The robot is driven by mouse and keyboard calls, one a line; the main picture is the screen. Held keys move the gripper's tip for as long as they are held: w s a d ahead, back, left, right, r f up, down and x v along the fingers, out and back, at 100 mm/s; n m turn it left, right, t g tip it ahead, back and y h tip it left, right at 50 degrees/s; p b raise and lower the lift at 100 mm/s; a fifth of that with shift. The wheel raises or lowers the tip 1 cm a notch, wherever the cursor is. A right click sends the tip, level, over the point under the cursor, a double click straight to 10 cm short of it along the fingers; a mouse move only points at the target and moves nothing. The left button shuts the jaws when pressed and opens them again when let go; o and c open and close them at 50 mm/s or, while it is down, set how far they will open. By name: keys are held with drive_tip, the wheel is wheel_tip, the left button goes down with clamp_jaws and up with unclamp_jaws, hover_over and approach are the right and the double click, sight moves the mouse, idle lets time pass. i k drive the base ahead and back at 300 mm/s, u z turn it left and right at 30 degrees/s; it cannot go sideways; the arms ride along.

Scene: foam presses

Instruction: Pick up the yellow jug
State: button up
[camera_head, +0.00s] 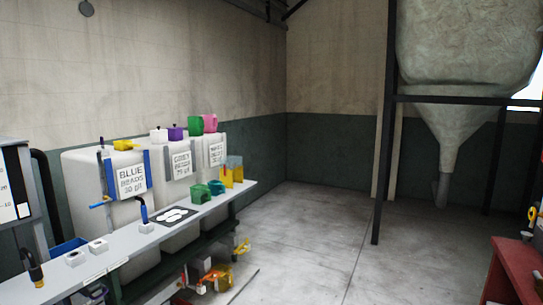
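A yellow container (227,178), which looks like the yellow jug, stands near the far end of the grey bench (120,256). A taller yellow and grey piece (236,163) stands right by it, and I cannot tell whether the two are one thing. Other yellow-orange shapes (222,276) lie low beneath the bench, too small to identify. My gripper is not in view.
White tanks (85,188) stand behind, with purple (175,133), green (195,125) and pink (210,123) containers on top. The concrete floor (315,240) is open; a red table (518,268) is at right.

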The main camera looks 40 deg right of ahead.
sight(224, 283)
drive_tip(key=z, duration=1.85)
drive_tip(key=i, duration=1.75)
drive_tip(key=u, duration=0.9)
drive_tip(key=i, duration=0.8)
drive_tip(key=u, duration=0.75)
